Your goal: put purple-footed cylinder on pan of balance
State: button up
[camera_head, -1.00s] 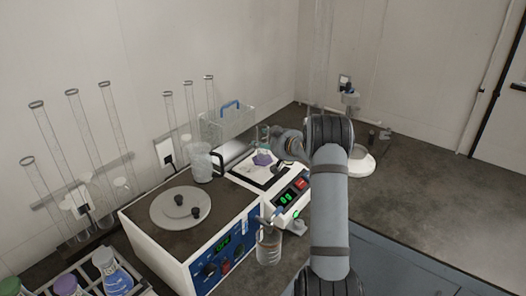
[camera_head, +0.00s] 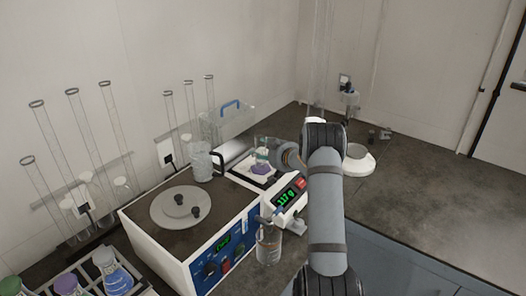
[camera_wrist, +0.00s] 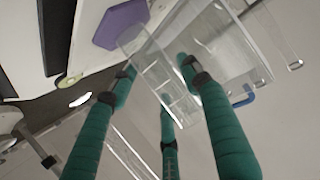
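The purple-footed cylinder is clear, with a purple six-sided foot (camera_head: 260,169). My gripper (camera_wrist: 158,75) has green fingers around the tube, on both sides and below. Whether they press on the glass or stand slightly clear of it is unclear. In the head view my arm partly hides my gripper (camera_head: 264,153).
A beaker (camera_head: 268,245) stands in front, and a clear basket (camera_head: 225,122) with a blue handle is behind. Tall glass tubes line the wall. The counter at right is mostly free.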

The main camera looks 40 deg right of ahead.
jog(key=shift+o, duration=1.4)
jog(key=shift+r, duration=0.2)
jog(key=b+v, duration=0.2)
jog(key=v, duration=1)
jog(key=shift+f, duration=0.1)
